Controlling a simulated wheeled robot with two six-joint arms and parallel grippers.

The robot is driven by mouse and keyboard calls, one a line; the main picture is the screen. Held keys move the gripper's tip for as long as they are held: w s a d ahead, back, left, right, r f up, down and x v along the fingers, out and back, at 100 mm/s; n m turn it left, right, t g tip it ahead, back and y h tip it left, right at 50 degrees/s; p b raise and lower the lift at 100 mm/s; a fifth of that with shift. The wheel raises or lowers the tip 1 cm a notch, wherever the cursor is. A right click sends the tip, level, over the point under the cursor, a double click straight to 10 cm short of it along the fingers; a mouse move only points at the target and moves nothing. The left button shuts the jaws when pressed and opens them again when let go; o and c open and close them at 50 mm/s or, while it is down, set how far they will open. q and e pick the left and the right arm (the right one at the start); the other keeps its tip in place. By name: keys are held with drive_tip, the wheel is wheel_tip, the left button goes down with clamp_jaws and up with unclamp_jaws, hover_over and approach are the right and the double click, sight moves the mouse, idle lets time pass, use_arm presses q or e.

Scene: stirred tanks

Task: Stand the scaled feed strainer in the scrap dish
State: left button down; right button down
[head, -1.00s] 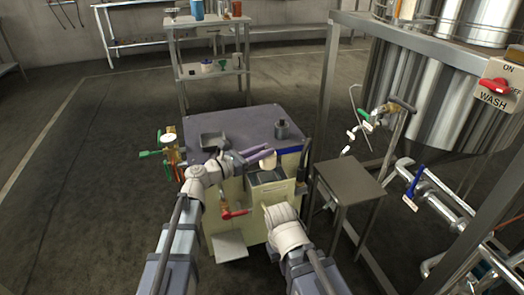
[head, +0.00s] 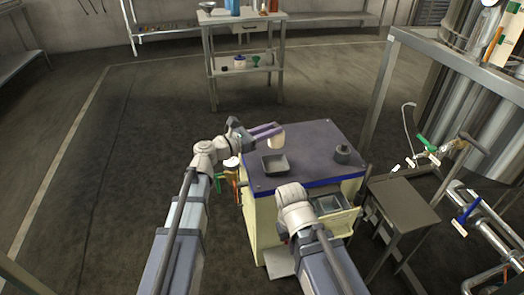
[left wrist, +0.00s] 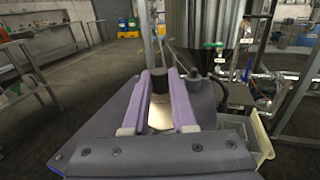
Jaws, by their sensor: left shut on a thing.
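The strainer (head: 277,141), a pale cream cylinder, is between the purple fingers of my left gripper (head: 268,134). The gripper is shut on it and holds it over the far left part of the cart top. In the left wrist view the strainer (left wrist: 160,114) shows between the fingers (left wrist: 162,100), with a dark part at its far end. A dark grey square dish (head: 275,172), which looks like the scrap dish, sits on the cart top, nearer than the strainer and apart from it. My right wrist is at the cart's front; its fingers are hidden.
A dark round pot (head: 342,154) stands on the right of the cart top (head: 310,150). A small grey side table (head: 402,205) and pipework stand to the right. The cart top between dish and pot is clear.

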use_arm(q)
drive_tip(key=shift+f+b, duration=5)
drive_tip(key=shift+b, duration=0.1)
drive_tip(key=shift+f, duration=0.15)
drive_tip(key=c, duration=0.7)
unclamp_jaws()
drive_tip(key=shift+s+r, duration=0.1)
drive_tip(key=shift+r, duration=0.15)
drive_tip(key=v, duration=1.2)
drive_tip(key=shift+f, duration=0.1)
